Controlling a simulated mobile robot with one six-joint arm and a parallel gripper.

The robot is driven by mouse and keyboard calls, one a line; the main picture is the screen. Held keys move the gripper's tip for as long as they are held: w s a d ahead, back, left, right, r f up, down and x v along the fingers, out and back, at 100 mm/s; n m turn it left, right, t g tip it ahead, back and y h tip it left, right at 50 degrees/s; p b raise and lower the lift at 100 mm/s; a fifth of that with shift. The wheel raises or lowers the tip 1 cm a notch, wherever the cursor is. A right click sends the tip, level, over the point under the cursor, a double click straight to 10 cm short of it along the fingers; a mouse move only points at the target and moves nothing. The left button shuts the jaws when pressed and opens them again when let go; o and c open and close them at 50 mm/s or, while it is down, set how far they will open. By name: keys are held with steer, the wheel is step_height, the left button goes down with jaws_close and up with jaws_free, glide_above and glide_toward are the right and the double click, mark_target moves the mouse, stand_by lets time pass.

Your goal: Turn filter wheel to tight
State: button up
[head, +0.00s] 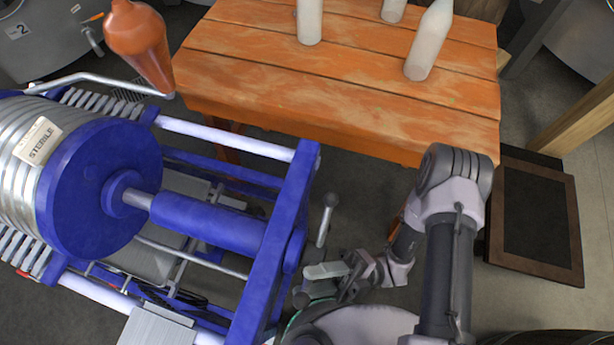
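The filter press, with a blue end plate (98,190) and a blue spindle (207,222), fills the left of the head view. At its right end is a blue cross frame (283,240). Just right of that frame, a grey bar with a round knob (327,218) stands out, apparently part of the filter wheel. The rest of the wheel is hidden or hard to make out. My gripper (325,272) is just below this bar, close to a second dark knob (301,299). Whether its fingers touch or hold anything is unclear.
An orange wooden table (340,85) stands behind, with several pale bottles (430,40) on it. A brown-orange vessel (140,42) is at upper left. A dark framed panel (535,215) lies at right. Grey tanks (45,40) stand at the back. Floor shows between press and table.

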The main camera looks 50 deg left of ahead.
steer(key=v, duration=1.1)
steer(key=shift+b, duration=0.4)
steer(key=shift+s, duration=0.1)
steer(key=w+d+r+n+t+h, duration=0.3)
steer(key=w+d+r+n+t, duration=0.1)
steer(key=r+n+t, duration=0.4)
steer(key=w+d+r+n+t+h, duration=0.3)
steer(key=d+r+n+t, duration=0.2)
steer(key=r+n+t, duration=0.4)
steer(key=w+d+r+n+t+h+b, duration=0.1)
steer(key=w+d+r+n+t+h, duration=0.3)
steer(key=r+n+t, duration=0.4)
steer(key=d+r+t, duration=0.1)
steer(key=t, duration=0.1)
steer(key=shift+w+n+t, duration=0.3)
steer(key=shift+t, duration=0.1)
